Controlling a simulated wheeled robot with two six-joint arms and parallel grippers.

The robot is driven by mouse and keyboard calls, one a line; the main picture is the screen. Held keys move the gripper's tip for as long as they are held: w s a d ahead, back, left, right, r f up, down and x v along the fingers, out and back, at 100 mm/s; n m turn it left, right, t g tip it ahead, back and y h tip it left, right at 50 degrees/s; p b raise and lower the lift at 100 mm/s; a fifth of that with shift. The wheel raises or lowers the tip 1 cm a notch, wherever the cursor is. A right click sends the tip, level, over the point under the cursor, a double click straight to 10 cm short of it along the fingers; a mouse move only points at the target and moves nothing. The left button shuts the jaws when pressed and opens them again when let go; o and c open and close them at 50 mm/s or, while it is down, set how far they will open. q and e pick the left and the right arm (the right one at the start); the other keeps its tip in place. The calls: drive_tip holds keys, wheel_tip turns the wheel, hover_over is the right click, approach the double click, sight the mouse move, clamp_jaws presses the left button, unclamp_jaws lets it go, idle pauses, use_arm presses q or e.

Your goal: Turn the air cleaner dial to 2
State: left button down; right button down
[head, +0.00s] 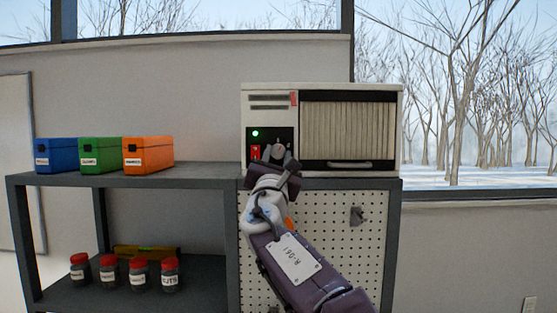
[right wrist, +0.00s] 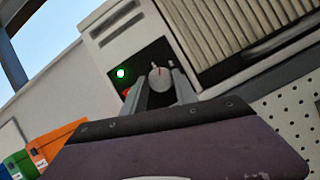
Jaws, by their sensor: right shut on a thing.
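The air cleaner (head: 322,90) is a cream box with a pleated filter on its right and a dark control panel on its left. Its grey round dial (right wrist: 160,78) has a small red mark pointing roughly up in the right wrist view. My right gripper (head: 277,158) reaches up from below in the head view and is shut on the dial, one finger on each side in the right wrist view (right wrist: 157,84). A green light (head: 255,133) is lit on the panel, above a red switch (head: 255,152). The dial's numbers cannot be read. My left gripper is not in view.
The air cleaner stands on a cabinet with a pegboard front (head: 335,262). A dark shelf (head: 205,176) to the left carries blue (head: 56,156), green (head: 99,156) and orange (head: 148,156) boxes. Several red-lidded jars (head: 138,275) and a yellow level (head: 147,252) are below.

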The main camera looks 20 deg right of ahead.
drive_tip(key=m+h, duration=0.1)
drive_tip(key=m, duration=0.1)
drive_tip(key=m+g+h, duration=0.1)
drive_tip(key=m, duration=0.1)
drive_tip(key=shift+a+r, duration=0.15)
drive_tip(key=shift+a+r+m+g+h+p, duration=0.1)
drive_tip(key=shift+m+g+h+p, duration=0.3)
drive_tip(key=shift+m, duration=0.65)
drive_tip(key=shift+m+g+h+p, duration=0.3)
drive_tip(key=shift+m+g+p, duration=0.1)
drive_tip(key=shift+m, duration=0.95)
drive_tip(key=c, duration=1.3)
unclamp_jaws()
drive_tip(key=o, duration=0.3)
drive_tip(key=shift+w, duration=0.15)
drive_tip(key=shift+o, duration=0.2)
drive_tip(key=shift+w, duration=0.25)
drive_tip(key=b+v, duration=0.6)
drive_tip(key=v, duration=0.3)
